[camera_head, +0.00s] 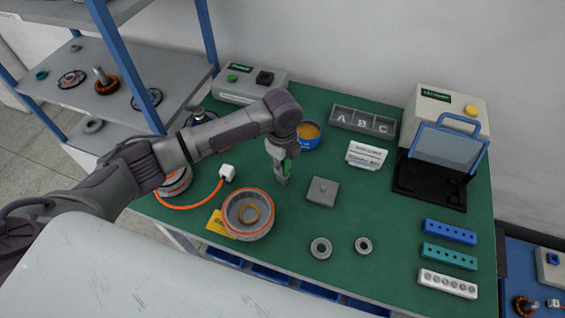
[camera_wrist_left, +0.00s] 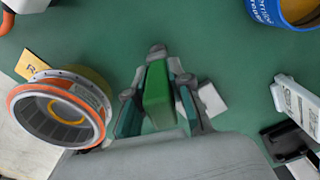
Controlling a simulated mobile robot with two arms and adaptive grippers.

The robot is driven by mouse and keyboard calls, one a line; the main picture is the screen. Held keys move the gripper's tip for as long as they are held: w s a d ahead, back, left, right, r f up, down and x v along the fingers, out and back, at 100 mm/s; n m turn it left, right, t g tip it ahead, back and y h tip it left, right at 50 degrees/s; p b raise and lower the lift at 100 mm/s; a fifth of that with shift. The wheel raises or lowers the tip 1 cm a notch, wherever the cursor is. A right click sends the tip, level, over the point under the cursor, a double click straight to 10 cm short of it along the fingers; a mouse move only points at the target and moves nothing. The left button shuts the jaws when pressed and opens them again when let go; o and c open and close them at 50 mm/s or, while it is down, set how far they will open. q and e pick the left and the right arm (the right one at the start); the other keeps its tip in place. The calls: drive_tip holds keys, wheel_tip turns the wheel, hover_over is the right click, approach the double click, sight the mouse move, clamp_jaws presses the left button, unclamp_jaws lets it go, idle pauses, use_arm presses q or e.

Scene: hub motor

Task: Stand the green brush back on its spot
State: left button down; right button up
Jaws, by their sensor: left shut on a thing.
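My left gripper (camera_head: 284,176) is over the green bench top, left of a flat grey square block (camera_head: 322,192). It is shut on the green brush (camera_head: 287,166), of which only a small part shows between the fingers. In the left wrist view the brush (camera_wrist_left: 158,98) is a green upright bar between both fingers of my left gripper (camera_wrist_left: 158,75). Its lower end is hidden, and I cannot tell whether it touches the bench. No marked spot for the brush can be made out. My right gripper is not in view.
An orange-rimmed hub ring (camera_head: 248,213) stands front left of the gripper, on a yellow card (camera_head: 217,226). A blue tin (camera_head: 308,135) is behind. A white card stand (camera_head: 366,156) and two grey rings (camera_head: 320,248) are to the right. The bench (camera_head: 390,235) has clear room right of centre.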

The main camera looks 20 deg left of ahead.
use_arm(q)
drive_tip(key=shift+f, duration=0.15)
drive_tip(key=c, duration=1.1)
unclamp_jaws()
drive_tip(key=shift+o, duration=0.2)
wheel_tip(320, 180, up, 12)
drive_tip(key=shift+r+b, duration=0.25)
drive_tip(key=shift+b, duration=0.45)
